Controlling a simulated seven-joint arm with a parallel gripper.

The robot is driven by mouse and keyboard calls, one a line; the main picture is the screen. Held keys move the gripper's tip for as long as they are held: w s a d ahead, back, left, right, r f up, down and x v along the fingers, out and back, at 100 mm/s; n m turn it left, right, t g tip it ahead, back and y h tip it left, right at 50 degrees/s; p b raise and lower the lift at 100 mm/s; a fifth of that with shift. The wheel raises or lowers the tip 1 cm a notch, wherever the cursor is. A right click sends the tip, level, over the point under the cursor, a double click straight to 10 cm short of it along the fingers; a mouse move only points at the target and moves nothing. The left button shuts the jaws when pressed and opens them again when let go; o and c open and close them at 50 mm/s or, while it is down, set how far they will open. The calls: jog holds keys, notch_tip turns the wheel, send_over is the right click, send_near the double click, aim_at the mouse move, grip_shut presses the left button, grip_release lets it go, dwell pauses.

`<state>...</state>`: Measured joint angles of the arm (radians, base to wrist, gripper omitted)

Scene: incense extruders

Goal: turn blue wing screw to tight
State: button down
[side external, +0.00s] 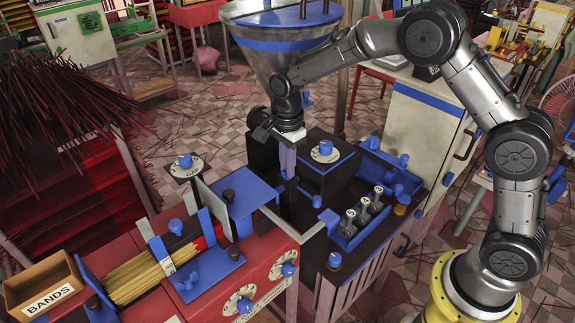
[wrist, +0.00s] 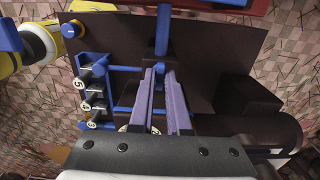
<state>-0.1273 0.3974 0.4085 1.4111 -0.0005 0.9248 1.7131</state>
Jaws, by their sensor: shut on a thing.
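My gripper (side external: 288,165) points down at the dark extruder body, beneath the steel hopper. Its two purple fingers also show in the wrist view (wrist: 159,72), with the tips close together around a small blue part, which looks like the blue wing screw (wrist: 159,66). The fingers hide most of this screw, so its turn angle cannot be told. A blue bar (wrist: 162,32) runs on from the fingertips toward the red machine. A black block with a dial and blue knob (side external: 325,148) stands just right of the gripper in the side view.
The steel hopper (side external: 283,28) stands close behind my wrist. A blue tray (side external: 362,222) holds several numbered dies. The red machine (side external: 262,262) with dials and incense sticks stands at front left, beside a cardboard BANDS box (side external: 45,287).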

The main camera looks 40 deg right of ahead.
jog(key=c, duration=0.9)
grip_release()
notch_tip(320, 180, up, 14)
jog(key=shift+f, duration=0.1)
